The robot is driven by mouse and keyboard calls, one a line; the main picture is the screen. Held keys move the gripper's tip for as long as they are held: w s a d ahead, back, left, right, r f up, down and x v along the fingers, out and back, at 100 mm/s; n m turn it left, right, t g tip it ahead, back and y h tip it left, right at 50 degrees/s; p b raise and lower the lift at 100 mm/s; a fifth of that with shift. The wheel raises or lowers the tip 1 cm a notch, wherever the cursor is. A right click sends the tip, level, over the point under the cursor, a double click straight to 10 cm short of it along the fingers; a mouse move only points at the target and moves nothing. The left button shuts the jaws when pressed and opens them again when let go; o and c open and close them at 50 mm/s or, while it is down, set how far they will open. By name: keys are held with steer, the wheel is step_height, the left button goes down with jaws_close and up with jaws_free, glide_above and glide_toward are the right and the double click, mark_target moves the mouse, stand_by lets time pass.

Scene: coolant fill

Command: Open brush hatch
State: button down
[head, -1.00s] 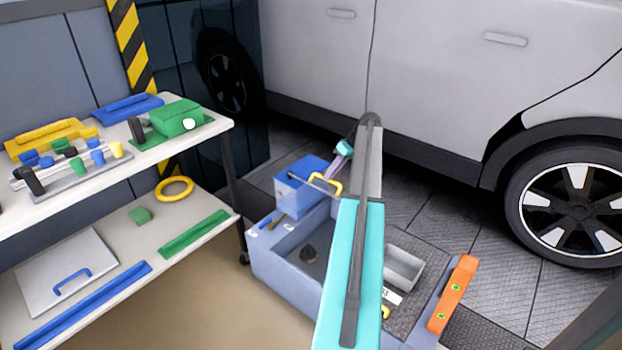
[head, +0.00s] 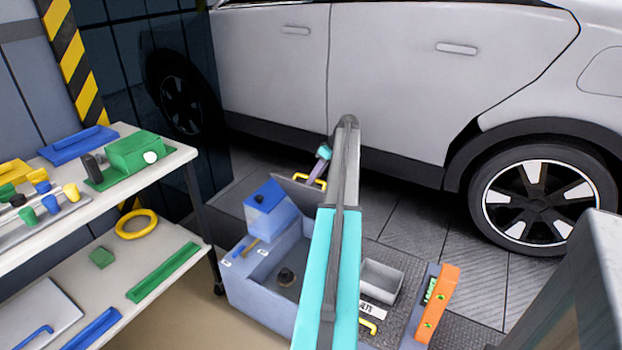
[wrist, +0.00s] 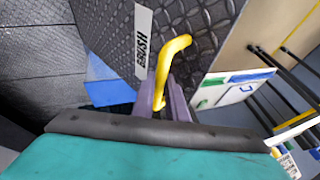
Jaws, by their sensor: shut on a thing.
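The brush hatch (wrist: 205,30) is a dark diamond-plate panel with a white BRUSH label (wrist: 143,40) in the wrist view. Its yellow handle (wrist: 170,62) lies between the purple fingers of my gripper (wrist: 161,103), which is shut on it. In the head view the hatch (head: 297,187) stands tilted up behind the blue box, with the yellow handle (head: 310,181) near its top. My gripper (head: 316,178) is at that handle, small and partly hidden by my arm.
A blue-grey unit (head: 252,297) holds an open basin, a blue box (head: 270,210) and a grey bin (head: 381,281). Another yellow handle (head: 368,326) sits near its front. An orange block (head: 437,303) is at right. A white car (head: 400,90) stands behind; shelves (head: 170,163) stand left.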

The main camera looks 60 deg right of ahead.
steer(key=c, duration=2.2)
jaws_free()
steer(key=shift+s+d+f, duration=0.2)
steer(key=shift+s+f, duration=0.1)
steer(key=shift+f, duration=0.3)
steer(key=o, duration=0.4)
steer(key=shift+w+f, duration=0.15)
steer(key=shift+o, duration=0.2)
steer(key=shift+w+r, duration=0.1)
steer(key=shift+r, duration=0.1)
steer(key=shift+r, duration=0.15)
